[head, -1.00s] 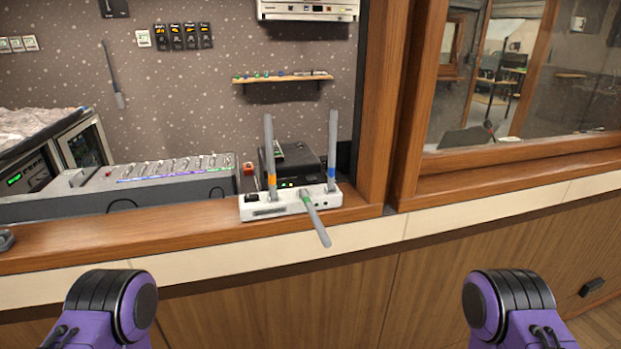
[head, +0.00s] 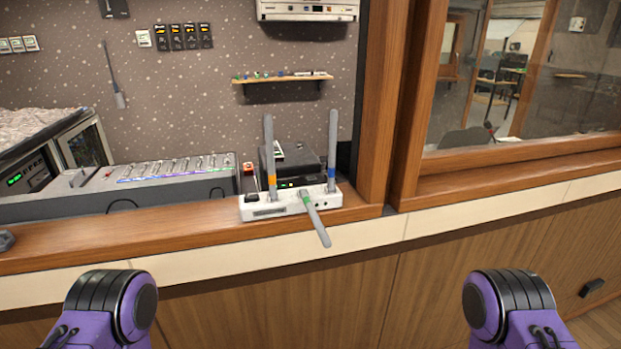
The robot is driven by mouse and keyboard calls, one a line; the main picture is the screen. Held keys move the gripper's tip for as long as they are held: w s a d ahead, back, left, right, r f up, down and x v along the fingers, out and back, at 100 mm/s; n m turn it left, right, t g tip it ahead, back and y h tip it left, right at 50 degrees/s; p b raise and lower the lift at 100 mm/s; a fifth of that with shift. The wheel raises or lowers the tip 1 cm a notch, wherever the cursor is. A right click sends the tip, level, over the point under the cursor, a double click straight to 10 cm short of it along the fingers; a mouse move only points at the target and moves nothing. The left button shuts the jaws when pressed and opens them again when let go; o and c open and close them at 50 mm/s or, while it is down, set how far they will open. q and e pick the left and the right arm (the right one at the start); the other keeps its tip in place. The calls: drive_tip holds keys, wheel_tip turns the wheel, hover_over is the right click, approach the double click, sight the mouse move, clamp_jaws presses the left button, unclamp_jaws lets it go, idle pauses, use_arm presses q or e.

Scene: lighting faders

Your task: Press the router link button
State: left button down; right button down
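A white router (head: 290,206) stands on the wooden ledge, left of the window post. Two grey antennas stand upright on it, one with an orange band (head: 271,180) and one with a blue band (head: 332,172). A third antenna with a green band (head: 316,220) leans forward and down over the ledge's front edge. A dark spot shows on the router's left top and small dark spots on its right front; I cannot tell which is the link button. Only purple and black links of my two arms show at the bottom; neither gripper is in view.
A grey fader console (head: 170,180) stands left of the router. A black box (head: 290,160) and a small red item (head: 249,169) sit behind it. A wooden post (head: 376,110) rises right of the router.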

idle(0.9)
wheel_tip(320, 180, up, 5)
drive_tip(key=p, duration=0.5)
